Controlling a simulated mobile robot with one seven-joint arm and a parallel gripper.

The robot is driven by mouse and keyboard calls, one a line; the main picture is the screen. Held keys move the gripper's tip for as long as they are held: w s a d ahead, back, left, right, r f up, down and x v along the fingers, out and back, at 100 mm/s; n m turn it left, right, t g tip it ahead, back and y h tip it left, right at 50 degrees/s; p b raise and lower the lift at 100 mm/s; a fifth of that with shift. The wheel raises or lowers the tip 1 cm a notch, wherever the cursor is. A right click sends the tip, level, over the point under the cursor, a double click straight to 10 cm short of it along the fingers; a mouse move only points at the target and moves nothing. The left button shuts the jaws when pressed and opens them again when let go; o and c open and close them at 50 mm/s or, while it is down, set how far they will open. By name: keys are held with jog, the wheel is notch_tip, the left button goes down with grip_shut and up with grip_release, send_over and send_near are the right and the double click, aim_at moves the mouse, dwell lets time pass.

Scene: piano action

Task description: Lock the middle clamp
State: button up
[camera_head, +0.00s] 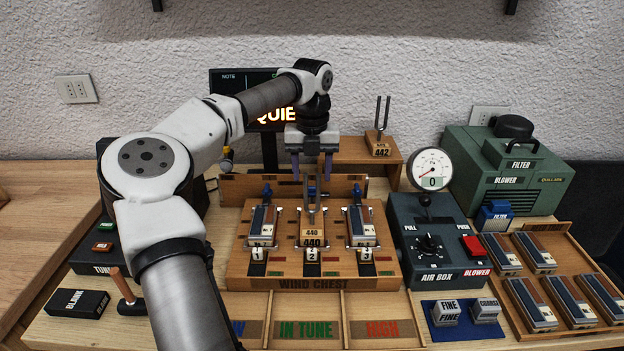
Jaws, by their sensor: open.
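The wooden wind chest (312,284) stands at the middle of the table with three numbered places. Small blue clamp levers show at its back, a left one (267,191) and a right one (357,192). The middle clamp is mostly hidden behind the tuning fork and below my gripper, so I cannot tell its position. My gripper (311,170) is open and empty, pointing down above the back of the chest at the middle place. A tuning fork on a wooden block (313,231) marked 440 is at the middle place. Reed blocks lie at the left place (263,222) and right place (360,222).
The air box (428,240) with its gauge (432,169) stands close right of the chest. A second fork block (379,147) marked 442 stands behind. A green blower (508,172) and a wooden tray (562,322) of blocks are at right. A dark display stands behind my gripper.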

aim_at(312, 187)
jog(key=shift+f, duration=1.65)
jog(key=c, duration=1)
